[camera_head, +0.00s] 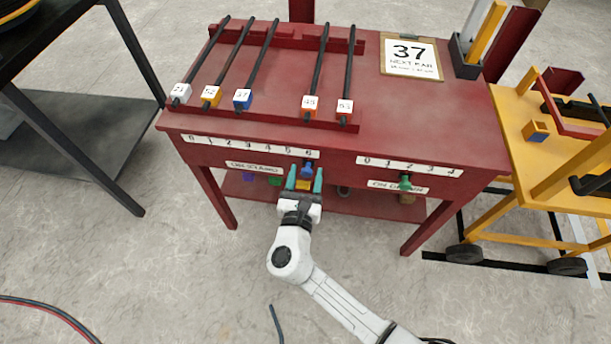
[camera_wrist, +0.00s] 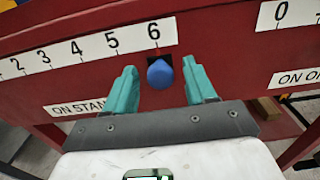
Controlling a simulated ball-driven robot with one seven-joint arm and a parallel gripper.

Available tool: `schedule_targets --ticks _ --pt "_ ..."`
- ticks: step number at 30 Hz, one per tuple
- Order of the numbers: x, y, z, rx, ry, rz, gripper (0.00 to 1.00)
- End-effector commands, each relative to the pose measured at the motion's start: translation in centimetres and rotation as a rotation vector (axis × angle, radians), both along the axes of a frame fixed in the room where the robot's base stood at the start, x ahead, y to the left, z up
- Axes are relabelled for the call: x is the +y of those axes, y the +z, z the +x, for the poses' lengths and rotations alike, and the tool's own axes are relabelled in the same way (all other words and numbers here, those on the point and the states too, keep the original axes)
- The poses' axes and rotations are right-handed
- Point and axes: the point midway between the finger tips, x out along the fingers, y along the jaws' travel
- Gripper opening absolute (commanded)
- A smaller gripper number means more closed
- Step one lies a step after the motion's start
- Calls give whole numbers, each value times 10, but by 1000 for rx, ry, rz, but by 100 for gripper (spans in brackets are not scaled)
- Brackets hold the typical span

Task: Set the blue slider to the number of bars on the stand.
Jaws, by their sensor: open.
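The blue slider (camera_head: 307,169) is a rounded knob on the red bench's front, under the left number scale (camera_head: 250,147). In the wrist view the blue slider (camera_wrist: 160,73) sits in a dark slot directly below the 6. My gripper (camera_head: 304,180) is open, with one teal finger on each side of the knob and visible gaps in the wrist view (camera_wrist: 163,88). Several dark bars lie across the stand (camera_head: 262,116) on the bench top, each with a numbered end block: white, yellow, blue, orange and red. The bar with the blue block (camera_head: 242,99) reads 37.
A green slider (camera_head: 405,183) sits under the right-hand scale (camera_head: 409,167), near its 2. A clipboard (camera_head: 411,57) reading 37 lies on the bench top. A yellow cart (camera_head: 545,190) stands at right, a black table (camera_head: 60,110) at left. The front floor is mostly clear.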

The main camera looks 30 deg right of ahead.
Motion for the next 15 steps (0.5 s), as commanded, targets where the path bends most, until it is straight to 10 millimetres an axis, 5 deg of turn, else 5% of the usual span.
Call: schedule_targets --ticks 15 --pt "0 0 0 0 0 0 10"
